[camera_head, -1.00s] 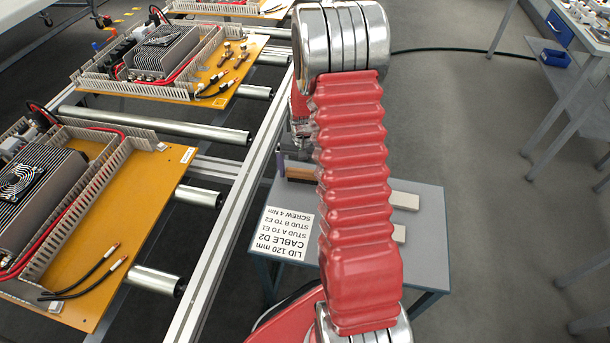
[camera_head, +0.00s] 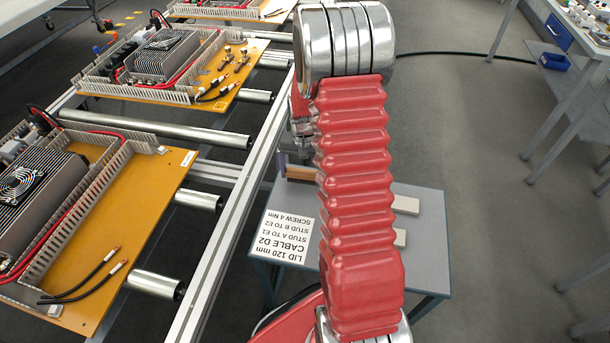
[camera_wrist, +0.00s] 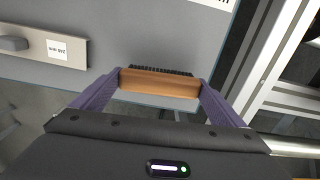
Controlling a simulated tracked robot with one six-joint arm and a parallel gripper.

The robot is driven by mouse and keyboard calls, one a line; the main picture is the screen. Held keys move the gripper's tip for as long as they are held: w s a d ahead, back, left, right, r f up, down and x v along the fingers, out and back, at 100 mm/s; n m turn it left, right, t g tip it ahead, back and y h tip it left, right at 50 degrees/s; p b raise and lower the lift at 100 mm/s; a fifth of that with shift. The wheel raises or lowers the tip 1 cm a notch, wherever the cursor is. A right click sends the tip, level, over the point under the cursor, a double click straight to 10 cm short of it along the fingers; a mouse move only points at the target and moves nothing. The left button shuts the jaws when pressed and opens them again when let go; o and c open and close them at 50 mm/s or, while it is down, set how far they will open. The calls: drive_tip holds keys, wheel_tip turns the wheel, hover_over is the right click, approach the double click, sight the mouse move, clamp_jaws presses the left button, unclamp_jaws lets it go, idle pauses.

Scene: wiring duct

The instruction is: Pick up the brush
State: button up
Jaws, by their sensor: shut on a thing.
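The brush has a wooden back and dark bristles. It shows in the wrist view (camera_wrist: 158,82), held crosswise between the two purple fingers of my gripper (camera_wrist: 160,88). The fingers press on its two ends. Its bristles point toward the top of the wrist view, over the grey table. In the head view my red arm hides most of the gripper; a small brown part of the brush (camera_head: 299,173) shows beside the arm, above the table. I cannot tell how far the brush is from the table top.
The small grey table (camera_head: 425,250) carries a white label sheet (camera_head: 288,240) and light blocks (camera_head: 405,205). A metal rail (camera_head: 222,222) and the roller conveyor with orange boards (camera_head: 135,222) stand to the left. A light bar (camera_wrist: 45,45) lies on the table in the wrist view.

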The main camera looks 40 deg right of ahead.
sight(304, 172)
wheel_tip(304, 172, up, 8)
drive_tip(key=shift+r, duration=0.2)
idle(0.5)
drive_tip(key=o, duration=0.5)
drive_tip(key=shift+c, duration=0.2)
drive_tip(key=c, duration=0.3)
drive_tip(key=shift+c, duration=0.3)
